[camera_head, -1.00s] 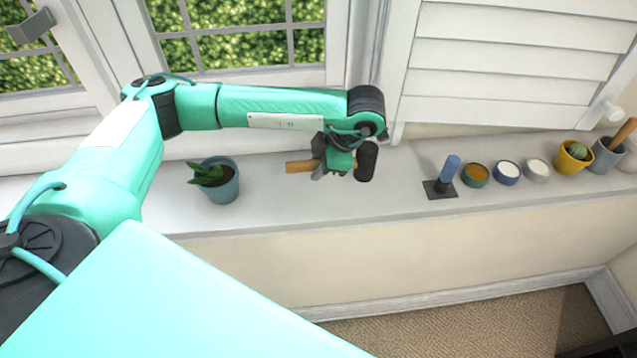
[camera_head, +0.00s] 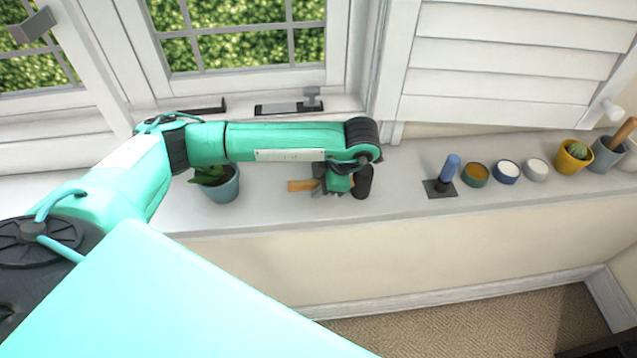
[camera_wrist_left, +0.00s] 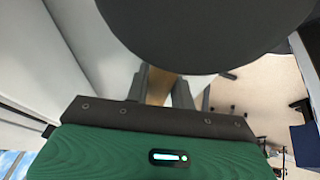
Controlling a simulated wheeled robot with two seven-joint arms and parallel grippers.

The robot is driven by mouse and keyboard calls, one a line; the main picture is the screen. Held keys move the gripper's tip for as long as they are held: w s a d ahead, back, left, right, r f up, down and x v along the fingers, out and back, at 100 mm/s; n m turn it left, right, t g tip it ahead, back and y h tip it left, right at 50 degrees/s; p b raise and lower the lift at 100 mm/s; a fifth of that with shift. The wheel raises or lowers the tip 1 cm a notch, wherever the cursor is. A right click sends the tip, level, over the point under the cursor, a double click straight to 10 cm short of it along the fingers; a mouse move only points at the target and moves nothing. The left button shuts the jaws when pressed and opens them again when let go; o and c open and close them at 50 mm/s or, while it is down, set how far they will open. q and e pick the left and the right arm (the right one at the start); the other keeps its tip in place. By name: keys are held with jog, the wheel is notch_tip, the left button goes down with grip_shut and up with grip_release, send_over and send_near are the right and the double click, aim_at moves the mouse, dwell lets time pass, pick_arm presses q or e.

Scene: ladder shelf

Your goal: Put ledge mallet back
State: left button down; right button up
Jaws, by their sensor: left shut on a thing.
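The mallet has a wooden handle (camera_head: 301,186) and a dark rounded head (camera_head: 363,182). In the head view it lies roughly level at the white ledge (camera_head: 400,200), handle end to the left and head to the right. My left gripper (camera_head: 332,186) is shut on the handle close to the head. I cannot tell whether the mallet touches the ledge. In the left wrist view the dark head (camera_wrist_left: 205,30) fills the top, and a bit of handle (camera_wrist_left: 157,88) shows between the fingers. My right gripper is not in view.
A blue pot with a plant (camera_head: 222,186) stands left of the mallet. To the right are a blue-handled tool on a dark base (camera_head: 447,175), several small round pots (camera_head: 507,172) and a yellow cactus pot (camera_head: 573,157). The ledge between mallet and blue-handled tool is clear.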

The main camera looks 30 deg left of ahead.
pick_arm(q)
jog(key=c, duration=1.2)
grip_release()
jog(key=shift+f, duration=0.1)
jog(key=shift+b+v, duration=0.75)
jog(key=shift+v, duration=5.35)
